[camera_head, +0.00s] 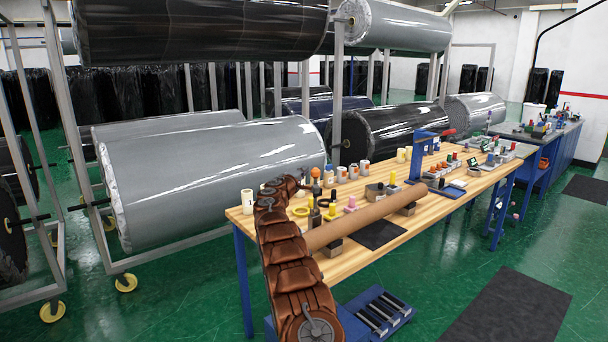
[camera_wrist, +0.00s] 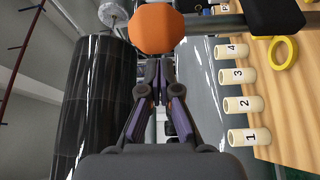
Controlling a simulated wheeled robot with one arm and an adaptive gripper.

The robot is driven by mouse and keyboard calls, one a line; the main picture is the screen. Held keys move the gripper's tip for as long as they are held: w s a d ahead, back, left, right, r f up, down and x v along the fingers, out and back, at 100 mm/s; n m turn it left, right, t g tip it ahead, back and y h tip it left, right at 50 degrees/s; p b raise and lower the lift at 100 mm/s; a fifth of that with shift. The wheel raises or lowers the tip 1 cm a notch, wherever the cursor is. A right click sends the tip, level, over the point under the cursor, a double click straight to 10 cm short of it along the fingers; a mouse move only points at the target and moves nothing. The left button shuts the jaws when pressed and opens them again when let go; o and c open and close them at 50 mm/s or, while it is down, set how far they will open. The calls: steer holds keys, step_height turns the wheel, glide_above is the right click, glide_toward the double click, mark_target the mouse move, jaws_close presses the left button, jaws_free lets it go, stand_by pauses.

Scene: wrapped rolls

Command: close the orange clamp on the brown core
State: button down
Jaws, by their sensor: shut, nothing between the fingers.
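The brown core (camera_head: 366,219) is a long tube lying across grey blocks on the wooden bench in the head view. The clamp's orange knob (camera_head: 315,172) stands above a dark body near the core's near end. In the wrist view the orange knob (camera_wrist: 156,28) sits on a grey bar (camera_wrist: 201,23) leading to a black block (camera_wrist: 275,16). My gripper (camera_wrist: 158,66) is shut and empty, its tips just short of the knob; I cannot tell whether they touch it. My brown arm hides part of the bench and the near end of the core.
Numbered cream cylinders (camera_wrist: 240,104) stand in a row on the bench (camera_head: 395,247) beside a yellow ring (camera_wrist: 281,53). Small blocks, pegs and a blue stand (camera_head: 420,158) crowd the bench. Large wrapped rolls (camera_head: 210,180) on racks fill the left.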

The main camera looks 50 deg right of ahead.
steer(key=shift+s+a, duration=0.1)
steer(key=shift+s, duration=0.6)
steer(key=shift+s, duration=0.15)
steer(key=shift+s+f+b, duration=0.15)
steer(key=shift+b, duration=0.8)
